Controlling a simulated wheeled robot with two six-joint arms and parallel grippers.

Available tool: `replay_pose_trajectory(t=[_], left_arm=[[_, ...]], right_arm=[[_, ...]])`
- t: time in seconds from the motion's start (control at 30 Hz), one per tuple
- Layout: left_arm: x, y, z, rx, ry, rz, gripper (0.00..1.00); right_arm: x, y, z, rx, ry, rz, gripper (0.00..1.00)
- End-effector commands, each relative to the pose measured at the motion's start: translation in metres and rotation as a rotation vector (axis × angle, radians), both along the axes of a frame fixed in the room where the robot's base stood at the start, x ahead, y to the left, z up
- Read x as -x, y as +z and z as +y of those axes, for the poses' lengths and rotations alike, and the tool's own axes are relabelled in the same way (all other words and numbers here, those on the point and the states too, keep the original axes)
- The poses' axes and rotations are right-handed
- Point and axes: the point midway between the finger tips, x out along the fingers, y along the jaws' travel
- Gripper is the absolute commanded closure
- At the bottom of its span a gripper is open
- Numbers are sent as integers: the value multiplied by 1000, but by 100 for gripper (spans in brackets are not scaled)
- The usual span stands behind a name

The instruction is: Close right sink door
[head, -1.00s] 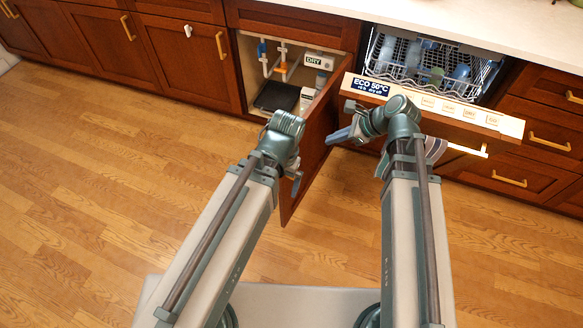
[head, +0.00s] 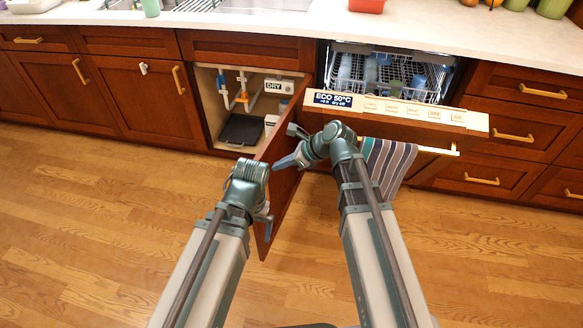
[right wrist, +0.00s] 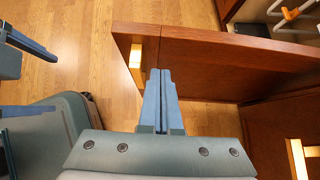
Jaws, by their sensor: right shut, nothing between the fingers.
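The right sink door (head: 283,192) is a brown wooden panel standing open, swung out from the right side of the sink cabinet opening. In the right wrist view the door (right wrist: 225,65) runs across the top, with a gold handle (right wrist: 135,58) near its left end. My right gripper (head: 277,163) is at the door's dishwasher side and hides part of it. In the wrist view its fingers (right wrist: 160,72) are together and empty, tips close to the door near the handle; contact is unclear. My left gripper (head: 246,200) is by the door's free edge, its fingers apart.
The wooden floor (head: 90,220) at left is clear.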

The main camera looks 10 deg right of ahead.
Motion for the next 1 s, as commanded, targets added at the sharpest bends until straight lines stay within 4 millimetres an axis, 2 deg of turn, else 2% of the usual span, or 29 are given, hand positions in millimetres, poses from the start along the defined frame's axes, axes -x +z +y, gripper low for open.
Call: replay_pose_trajectory(t=[0.1, 0.23, 0.83, 1.0], left_arm=[[0, 1, 0, 0, 0, 0, 0], [0, 1, 0, 0, 0, 0, 0], [0, 1, 0, -1, 0, 0, 0], [-6, 2, 10, -2, 0, -1, 0]], right_arm=[[-10, 1, 17, 1, 3, 0, 100], [-15, 1, 28, 0, 1, -1, 100], [-18, 1, 37, 0, -4, -1, 100], [-25, 2, 55, -1, -43, -1, 100]])
